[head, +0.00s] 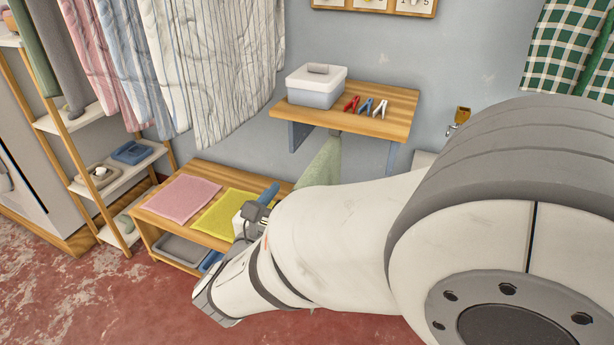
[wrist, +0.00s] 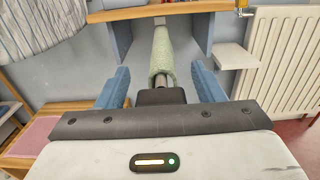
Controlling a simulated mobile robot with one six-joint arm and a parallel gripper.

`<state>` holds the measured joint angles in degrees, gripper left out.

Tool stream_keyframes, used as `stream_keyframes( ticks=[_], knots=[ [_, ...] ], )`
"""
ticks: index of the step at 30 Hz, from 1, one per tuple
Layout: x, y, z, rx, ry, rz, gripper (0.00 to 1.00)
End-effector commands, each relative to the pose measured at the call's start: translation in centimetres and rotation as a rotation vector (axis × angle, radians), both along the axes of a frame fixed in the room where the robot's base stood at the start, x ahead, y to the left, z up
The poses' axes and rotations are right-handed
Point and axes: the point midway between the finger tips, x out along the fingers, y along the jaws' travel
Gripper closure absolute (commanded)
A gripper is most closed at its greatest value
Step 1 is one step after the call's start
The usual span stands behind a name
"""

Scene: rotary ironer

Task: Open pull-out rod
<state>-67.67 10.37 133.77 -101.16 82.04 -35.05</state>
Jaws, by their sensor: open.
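A pale green cloth (head: 322,163) hangs below the front of the wooden wall shelf (head: 385,118). A small grey piece shows at its top, just under the shelf. In the wrist view the cloth (wrist: 161,50) runs from under the shelf toward my gripper. A short metallic cylinder (wrist: 163,79) shows at its near end; I cannot tell whether this is the rod. My gripper (wrist: 160,85) is open, its blue fingers either side of the cloth's near end. I see no finger contact. In the head view my gripper (head: 240,226) is partly hidden by my arm.
A low bench holds a pink cloth (head: 182,197) and a yellow cloth (head: 226,212). A white box (head: 316,88) and clothespins (head: 366,106) sit on the shelf. A radiator (wrist: 288,60) is at right in the wrist view. Striped fabric (head: 215,60) hangs at left.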

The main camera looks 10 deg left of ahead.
Motion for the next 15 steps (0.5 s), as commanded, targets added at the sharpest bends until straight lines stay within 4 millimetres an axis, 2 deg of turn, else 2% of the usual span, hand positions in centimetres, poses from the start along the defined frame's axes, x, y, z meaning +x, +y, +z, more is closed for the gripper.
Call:
stream_keyframes(
  ticks=[7,15],
  knots=[
    [-0.6,0.1,0.1,-0.001,0.001,0.002,0.38],
    [-4.7,0.9,0.2,-0.002,0.001,0.006,0.38]
  ],
)
